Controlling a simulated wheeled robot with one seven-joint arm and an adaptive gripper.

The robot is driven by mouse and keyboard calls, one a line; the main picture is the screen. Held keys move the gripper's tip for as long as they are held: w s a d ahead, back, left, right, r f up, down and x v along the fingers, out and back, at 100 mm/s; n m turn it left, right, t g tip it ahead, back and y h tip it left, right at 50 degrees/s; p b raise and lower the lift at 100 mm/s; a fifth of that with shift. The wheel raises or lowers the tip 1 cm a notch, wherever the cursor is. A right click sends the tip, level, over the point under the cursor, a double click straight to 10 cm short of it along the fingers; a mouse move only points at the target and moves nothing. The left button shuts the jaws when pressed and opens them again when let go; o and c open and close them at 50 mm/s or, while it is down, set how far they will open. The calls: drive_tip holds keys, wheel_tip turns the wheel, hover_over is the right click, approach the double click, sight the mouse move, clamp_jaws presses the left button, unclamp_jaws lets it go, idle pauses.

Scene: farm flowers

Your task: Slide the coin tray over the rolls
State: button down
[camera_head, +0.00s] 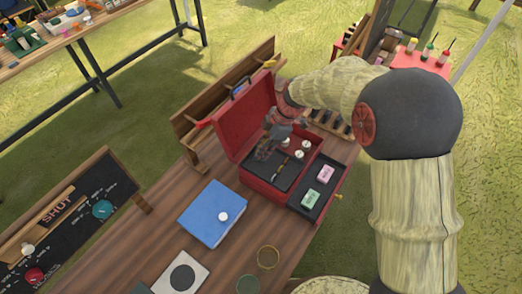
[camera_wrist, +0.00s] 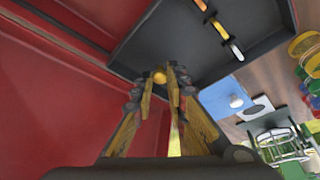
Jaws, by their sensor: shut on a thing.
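The red box (camera_head: 255,118) stands open on the table, its lid tilted up at the back. The dark coin tray (camera_head: 262,178) sits in its left part, with a row of small coins in it; in the wrist view the tray (camera_wrist: 185,48) shows orange, yellow and white pieces. Several white rolls (camera_head: 299,155) stand on the red floor to the right of the tray, uncovered in the head view. My gripper (camera_head: 268,146) is at the tray's back edge, near the lid. In the wrist view my fingers (camera_wrist: 166,82) are shut on a small brass knob (camera_wrist: 159,77) at the tray's edge.
A blue case (camera_head: 212,213) with a white knob lies to the left. A wooden rack (camera_head: 225,90) stands behind the lid.

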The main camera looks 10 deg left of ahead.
drive_tip(key=w+d, duration=0.1)
drive_tip(key=w, duration=0.3)
drive_tip(key=w+d, duration=0.2)
drive_tip(key=w, duration=0.2)
drive_tip(key=w+d, duration=0.2)
drive_tip(key=w, duration=0.3)
drive_tip(key=shift+w+d+b, duration=0.1)
drive_tip(key=shift+d+b, duration=0.1)
drive_tip(key=shift+b, duration=0.1)
drive_tip(key=c, duration=2)
unclamp_jaws()
drive_tip(key=shift+w, duration=0.1)
drive_tip(key=shift+r, duration=0.1)
drive_tip(key=v, duration=1.1)
drive_tip(key=shift+d+r, duration=0.3)
drive_tip(key=shift+r, duration=0.05)
drive_tip(key=shift+w, duration=0.1)
